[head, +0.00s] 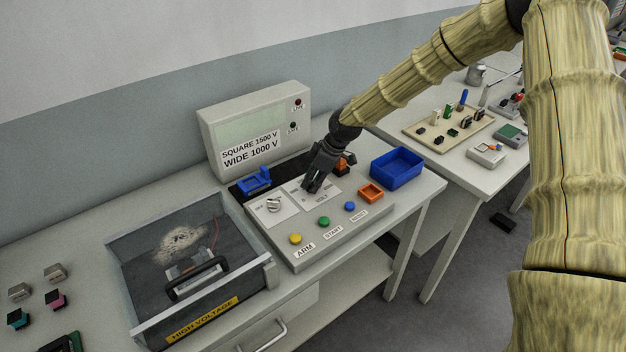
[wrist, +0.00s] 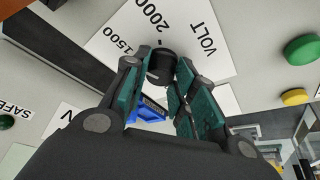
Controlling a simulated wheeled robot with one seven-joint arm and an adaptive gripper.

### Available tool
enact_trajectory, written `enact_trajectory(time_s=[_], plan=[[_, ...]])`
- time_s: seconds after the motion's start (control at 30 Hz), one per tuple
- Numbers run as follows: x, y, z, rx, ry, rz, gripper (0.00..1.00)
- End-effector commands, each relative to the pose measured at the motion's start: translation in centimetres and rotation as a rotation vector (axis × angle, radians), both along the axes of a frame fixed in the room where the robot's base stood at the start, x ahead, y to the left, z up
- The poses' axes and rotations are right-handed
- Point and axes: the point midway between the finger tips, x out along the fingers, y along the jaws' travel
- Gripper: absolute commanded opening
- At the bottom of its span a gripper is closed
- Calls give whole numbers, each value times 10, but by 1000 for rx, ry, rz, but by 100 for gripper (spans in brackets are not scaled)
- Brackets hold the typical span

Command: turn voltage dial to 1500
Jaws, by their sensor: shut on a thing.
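The voltage dial (wrist: 162,66) is a dark round knob on a white plate (wrist: 212,62) lettered VOLT, with 1500 and 2000 printed beside it in the wrist view. My gripper (wrist: 163,74) has its two fingers closed around the dial's sides. In the head view my gripper (head: 313,187) points down onto the white dial plate (head: 325,201) on the sloped console and hides the dial. I cannot tell which number the dial points to. The sign (head: 250,150) on the grey display unit reads SQUARE 1500 V, WIDE 1000 V.
Yellow (head: 295,239), green (head: 324,222) and blue (head: 350,206) buttons line the console front. A high-voltage box (head: 130,272) stands left.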

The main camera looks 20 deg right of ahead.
Motion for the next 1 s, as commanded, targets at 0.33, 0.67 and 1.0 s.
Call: enact_trajectory(time_s=[0.33,0.67,1.0], plan=[[2,-1,1,0,-2,118,3],[2,-1,0,0,-2,136,3],[1,-1,0,-1,-1,136,48]])
